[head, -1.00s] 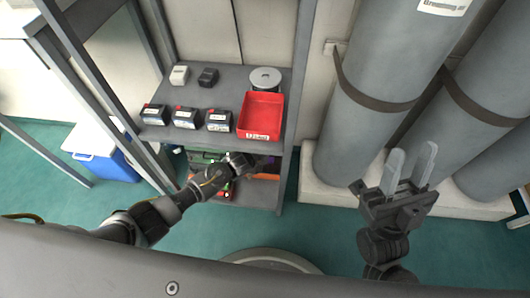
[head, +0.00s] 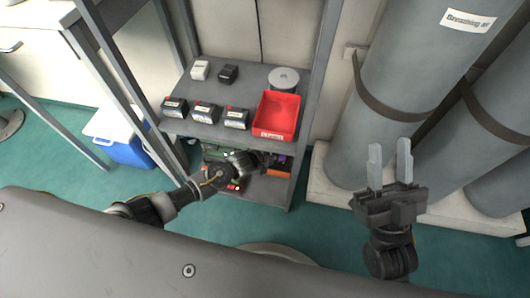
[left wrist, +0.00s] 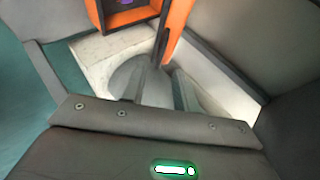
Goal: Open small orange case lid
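The small orange case (head: 279,171) shows only as a sliver on the lower shelf, beneath the red bin and mostly hidden. In the left wrist view, an orange frame (left wrist: 137,16) with a dark inside and a purple spot stands at the top edge. An orange strip (left wrist: 178,27) with a dark piece rises beside it; I cannot tell for sure whether it is the lid. My left gripper (head: 268,160) reaches under the upper shelf beside the case; its fingers are not clear. My right gripper (head: 390,166) is open and empty, pointing up before the cylinders.
A red bin (head: 277,115), a grey disc (head: 284,78) and several small boxes sit on the upper shelf (head: 243,94). Large grey cylinders (head: 410,75) stand on a pale plinth at right. A blue cooler (head: 122,140) is on the green floor at left.

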